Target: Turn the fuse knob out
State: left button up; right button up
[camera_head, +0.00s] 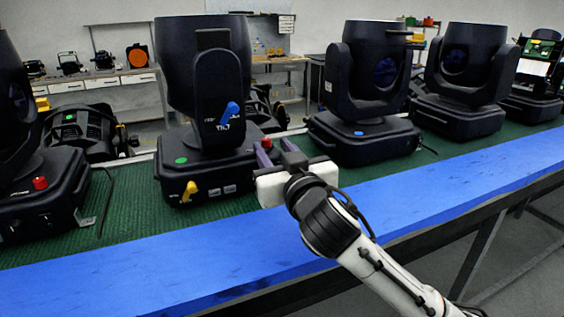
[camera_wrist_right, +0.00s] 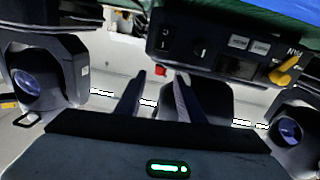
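A small red knob (camera_head: 266,142), which looks like the fuse knob, sits on the right side of the base of the middle-left moving-head light (camera_head: 205,165). In the right wrist view the red knob (camera_wrist_right: 160,71) lies at the level of my two fingertips, in the gap between them. My right gripper (camera_head: 276,152) is open beside that base; its fingers (camera_wrist_right: 158,82) are apart with nothing held. I cannot tell whether the fingers reach around the knob or stop short of it. My left gripper is not in view.
The same light has a yellow lever (camera_head: 188,191) and a blue tilt lever (camera_head: 229,114). Another light (camera_head: 365,135) stands to the right, and one with its own red knob (camera_head: 40,183) to the left. The blue front strip (camera_head: 150,262) of the bench is clear.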

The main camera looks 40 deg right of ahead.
jog(key=p+v, duration=0.5)
jog(key=v, duration=0.2)
jog(key=shift+s, duration=0.2)
